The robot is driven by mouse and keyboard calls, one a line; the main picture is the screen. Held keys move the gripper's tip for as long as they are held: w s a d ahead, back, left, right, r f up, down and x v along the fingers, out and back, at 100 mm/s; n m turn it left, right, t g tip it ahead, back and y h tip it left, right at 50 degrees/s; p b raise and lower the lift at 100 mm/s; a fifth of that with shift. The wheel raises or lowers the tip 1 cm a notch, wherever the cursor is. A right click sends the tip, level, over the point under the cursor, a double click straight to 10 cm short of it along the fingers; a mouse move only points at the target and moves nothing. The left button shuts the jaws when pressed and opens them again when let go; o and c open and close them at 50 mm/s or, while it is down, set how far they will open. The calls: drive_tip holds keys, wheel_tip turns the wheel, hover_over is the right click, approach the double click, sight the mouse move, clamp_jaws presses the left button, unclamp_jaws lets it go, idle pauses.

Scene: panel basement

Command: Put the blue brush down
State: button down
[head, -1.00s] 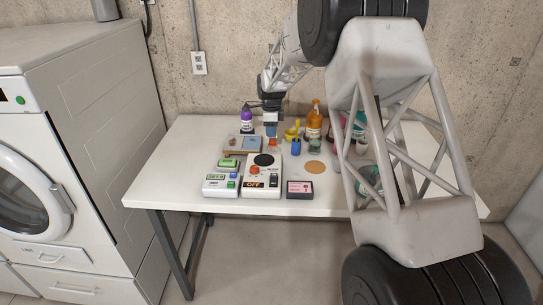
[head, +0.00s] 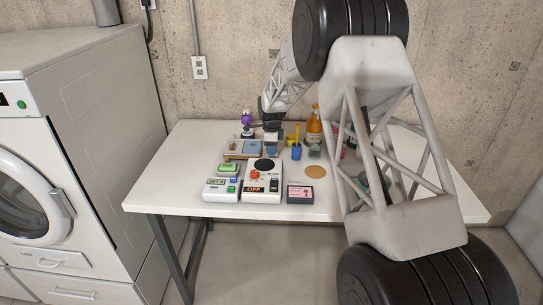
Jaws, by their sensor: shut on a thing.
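My gripper (head: 271,137) is low over the back of the white table, at the right end of a shallow tray (head: 236,156). It is shut on the blue brush, of which a small blue patch (head: 271,149) shows just below the jaws. The brush is small in the head view and partly covered by the gripper. I cannot tell whether it touches the tray or the table.
A blue cup with a yellow tool (head: 297,151) stands just right of my gripper. Beyond it is an orange bottle (head: 314,128). A purple-topped bottle (head: 246,122) stands behind the tray. A white device with a black disc (head: 262,182) is in front.

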drive_tip(key=shift+f, duration=1.7)
drive_tip(key=shift+f, duration=0.1)
drive_tip(key=c, duration=1.2)
unclamp_jaws()
wheel_tip(320, 180, up, 12)
drive_tip(key=shift+r, duration=0.1)
drive_tip(key=shift+r, duration=0.1)
